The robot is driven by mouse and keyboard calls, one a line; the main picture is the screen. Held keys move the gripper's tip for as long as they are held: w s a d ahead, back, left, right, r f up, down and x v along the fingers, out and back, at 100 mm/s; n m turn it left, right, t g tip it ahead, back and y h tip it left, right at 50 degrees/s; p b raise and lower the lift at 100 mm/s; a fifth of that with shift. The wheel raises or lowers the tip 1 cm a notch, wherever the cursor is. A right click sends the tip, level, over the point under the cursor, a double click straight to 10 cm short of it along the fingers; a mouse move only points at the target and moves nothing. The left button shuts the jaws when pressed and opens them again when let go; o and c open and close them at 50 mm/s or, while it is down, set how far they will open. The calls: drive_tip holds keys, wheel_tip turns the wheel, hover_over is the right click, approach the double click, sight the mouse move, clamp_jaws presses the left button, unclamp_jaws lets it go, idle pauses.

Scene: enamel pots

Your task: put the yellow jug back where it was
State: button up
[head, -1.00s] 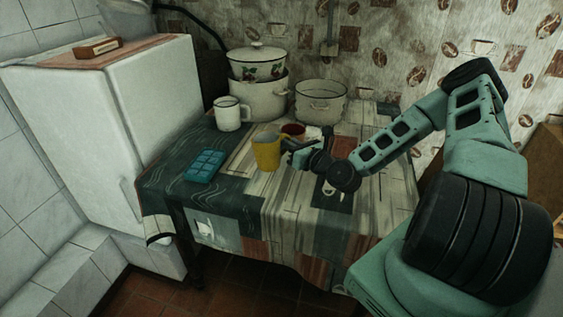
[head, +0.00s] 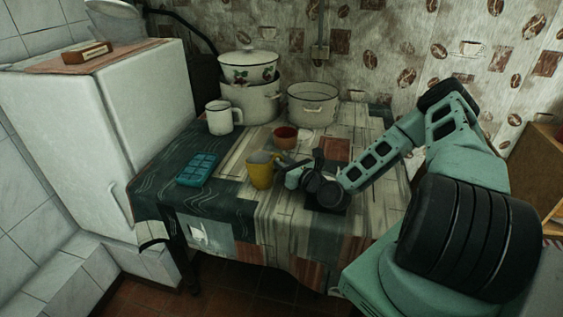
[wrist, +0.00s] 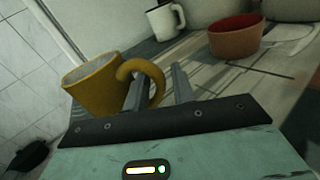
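The yellow jug (head: 260,172) is over the front middle part of the table, right of the blue tray. It also shows in the wrist view (wrist: 100,92), its handle toward me. My gripper (head: 290,175) is at the jug's right side. I cannot tell whether the jug's base touches the cloth.
A blue tray (head: 198,169) lies left of the jug. A red-brown bowl (head: 285,138) and a white mug (head: 222,117) stand behind it. Large pots (head: 313,106) fill the back of the table (head: 240,215). A white fridge (head: 110,130) is at left.

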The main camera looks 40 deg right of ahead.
drive_tip(key=shift+r, duration=0.15)
drive_tip(key=shift+s, duration=0.15)
drive_tip(key=s, duration=0.4)
drive_tip(key=s+b, duration=0.1)
drive_tip(key=s, duration=0.6)
drive_tip(key=shift+s+d+b, duration=0.35)
drive_tip(key=shift+d, duration=0.05)
